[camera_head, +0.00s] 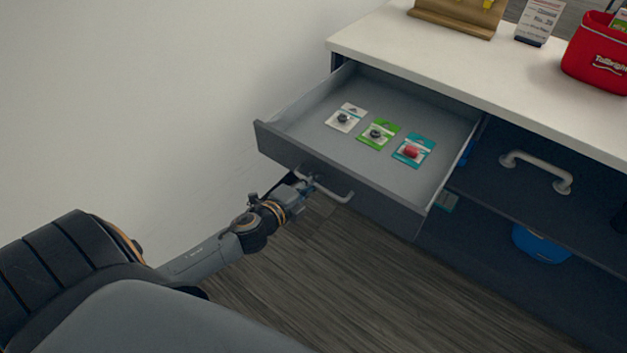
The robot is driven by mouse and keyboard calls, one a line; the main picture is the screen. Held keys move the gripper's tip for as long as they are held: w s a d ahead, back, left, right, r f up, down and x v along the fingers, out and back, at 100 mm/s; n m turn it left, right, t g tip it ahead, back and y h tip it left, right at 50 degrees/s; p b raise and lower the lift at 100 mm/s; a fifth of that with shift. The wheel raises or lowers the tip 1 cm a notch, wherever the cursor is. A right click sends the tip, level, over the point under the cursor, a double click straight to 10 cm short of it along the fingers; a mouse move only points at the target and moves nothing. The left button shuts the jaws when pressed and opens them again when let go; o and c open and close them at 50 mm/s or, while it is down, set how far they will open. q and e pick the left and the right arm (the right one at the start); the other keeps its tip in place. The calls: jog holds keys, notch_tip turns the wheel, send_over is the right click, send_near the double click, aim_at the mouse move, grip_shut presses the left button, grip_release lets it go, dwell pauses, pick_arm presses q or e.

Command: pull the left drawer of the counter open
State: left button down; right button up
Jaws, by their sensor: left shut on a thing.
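The left drawer (342,183) of the counter (436,69) stands pulled well out, and its grey inside shows. Three small carded packages lie flat in it: a white one (346,118), a green one (378,134) and a teal one with a red item (413,151). The drawer's grey bar handle (335,192) is on its front face. My left gripper (305,183) is shut on the left end of this handle; its fingertips are small and partly hidden. My right gripper is not in view.
A blue rounded object (541,244) is on the lower shelf. A wooden stand (457,17), a card sign (539,22) and a red container (597,55) stand on the counter. The wooden floor in front is clear.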

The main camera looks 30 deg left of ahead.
pick_arm(q)
jog(key=c, duration=1.7)
grip_release()
jog(key=shift+r, duration=0.15)
jog(key=v, duration=1.2)
jog(key=shift+a, duration=0.1)
